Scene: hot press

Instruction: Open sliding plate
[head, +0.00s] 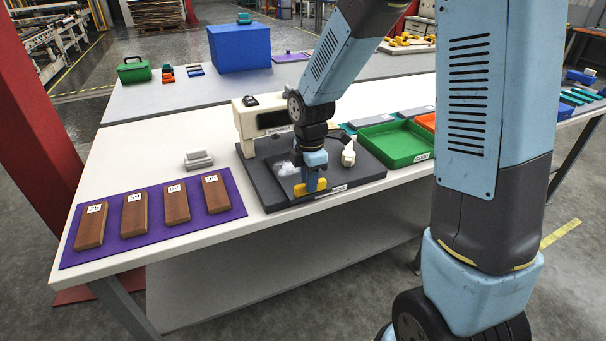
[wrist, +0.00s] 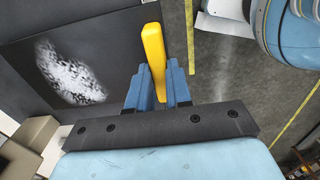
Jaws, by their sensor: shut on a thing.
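The hot press (head: 264,117) stands on the white table, a cream body on a dark grey base. The sliding plate (head: 284,166) is a dark slab with a pale patch on its top; it also shows in the wrist view (wrist: 111,28). A yellow handle (head: 318,188) is at the plate's front edge. My gripper (head: 312,180) points down over the front of the press. In the wrist view my gripper (wrist: 163,85) has its blue fingers shut on the yellow handle (wrist: 152,50). My arm hides part of the press and plate.
A purple mat (head: 150,246) with several numbered brown blocks lies at the left. A green tray (head: 390,143) is further right. The floor in front is clear.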

